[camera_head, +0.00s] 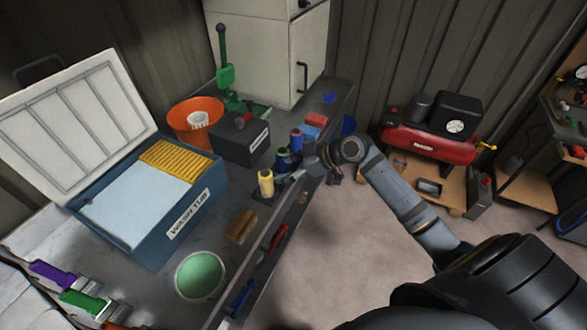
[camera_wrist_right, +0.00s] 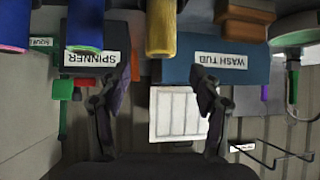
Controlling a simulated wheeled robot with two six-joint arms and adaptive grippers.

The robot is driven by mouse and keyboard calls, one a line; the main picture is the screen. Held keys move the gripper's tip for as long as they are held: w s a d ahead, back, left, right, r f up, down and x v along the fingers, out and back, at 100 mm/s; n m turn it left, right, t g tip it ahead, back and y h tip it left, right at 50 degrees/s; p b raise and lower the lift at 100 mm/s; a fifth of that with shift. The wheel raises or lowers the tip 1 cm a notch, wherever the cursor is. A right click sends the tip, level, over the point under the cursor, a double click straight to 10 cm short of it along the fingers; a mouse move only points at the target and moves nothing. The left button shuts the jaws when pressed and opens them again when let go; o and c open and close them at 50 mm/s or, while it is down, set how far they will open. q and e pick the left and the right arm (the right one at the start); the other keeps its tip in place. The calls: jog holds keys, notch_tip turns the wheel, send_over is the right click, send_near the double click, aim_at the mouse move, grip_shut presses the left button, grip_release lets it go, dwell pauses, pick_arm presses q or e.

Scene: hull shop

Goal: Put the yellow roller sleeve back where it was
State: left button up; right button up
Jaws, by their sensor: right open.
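The yellow roller sleeve (camera_head: 266,184) stands upright on the workbench near its right edge, in front of a blue and a green sleeve. My right gripper (camera_head: 306,172) is just to the right of it, in the air at the bench edge. In the right wrist view, which is upside down, the yellow sleeve (camera_wrist_right: 161,28) shows at the top, between the lines of the two open fingers (camera_wrist_right: 159,75). The gap between the fingers is empty, and I see no contact with the sleeve. My left gripper is not in view.
Blue sleeves (camera_head: 296,139) stand close behind. The black SPINNER box (camera_head: 240,142), the blue WASH TUB (camera_head: 190,215) with its lid open and an orange bucket (camera_head: 190,118) are further left. A brown block (camera_head: 242,226) and a green-filled round dish (camera_head: 200,275) are nearer.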

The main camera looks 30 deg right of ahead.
jog(key=shift+v, duration=1.7)
jog(key=shift+r, duration=0.1)
jog(key=d+f+m+h, duration=0.3)
jog(key=d+f, duration=0.3)
jog(key=f, duration=0.5)
jog(key=d+f+m+h, duration=0.2)
jog(key=d+f+m, duration=0.3)
jog(key=f, duration=0.6)
jog(key=s+d+f+m+g+h, duration=0.1)
jog(key=s+d+f, duration=0.1)
jog(key=s+f, duration=0.4)
jog(key=s+d+f+h, duration=0.1)
jog(key=s+d+f, duration=0.15)
jog(key=f, duration=0.55)
jog(key=s+a+f+g, duration=0.1)
jog(key=s+a+f, duration=0.2)
jog(key=s+f, duration=0.3)
jog(key=s+a+f+g+h, duration=0.1)
jog(key=s+a+f, duration=0.3)
jog(key=s, duration=1.2)
jog(key=s+a+f+g, duration=0.3)
jog(key=s+f, duration=0.5)
jog(key=s, duration=0.3)
jog(key=shift+a+f, duration=0.25)
jog(key=shift+a, duration=0.5)
